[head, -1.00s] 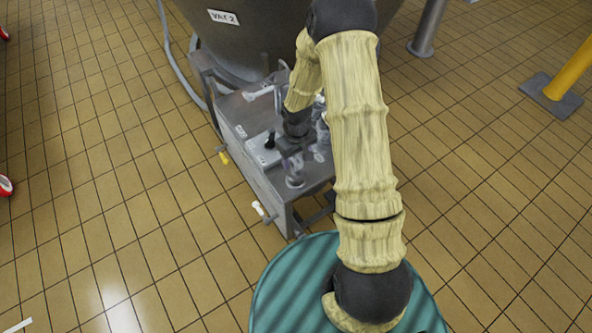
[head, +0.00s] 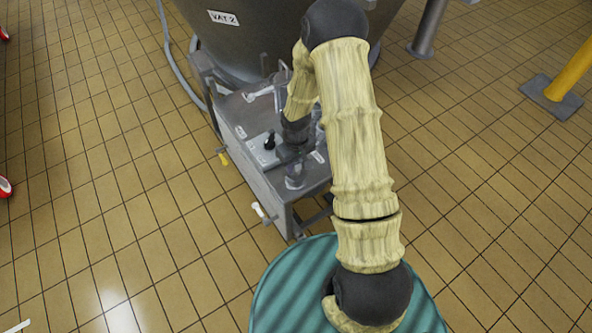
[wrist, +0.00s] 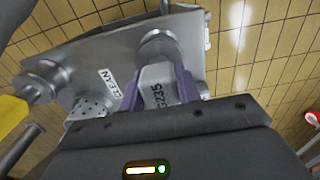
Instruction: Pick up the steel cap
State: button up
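My gripper (head: 290,153) is over the top of the grey metal cart, partly hidden by my arm in the head view. In the wrist view its two purple fingers (wrist: 158,82) stand apart. A short round steel piece (wrist: 158,46), which looks like the steel cap, is just beyond the fingertips. I cannot tell whether the fingers touch it.
The cart (head: 262,186) stands against the large vat (head: 245,45). Its top holds a black-knobbed panel (head: 268,145). In the wrist view another round steel fitting (wrist: 42,82) and a "CLEAN" label (wrist: 108,83) are to the left.

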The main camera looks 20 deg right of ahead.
jog(key=shift+c, duration=0.6)
notch_tip(320, 180, up, 10)
jog(key=shift+p, duration=1.05)
jog(key=shift+r, duration=0.1)
notch_tip(320, 180, up, 6)
jog(key=p, duration=0.6)
jog(key=shift+r, duration=0.15)
dwell(0.3)
jog(key=w+m, duration=0.1)
jog(key=w+f+m, duration=0.1)
jog(key=m, duration=0.1)
jog(key=shift+w+m, duration=0.2)
jog(key=shift+m, duration=0.1)
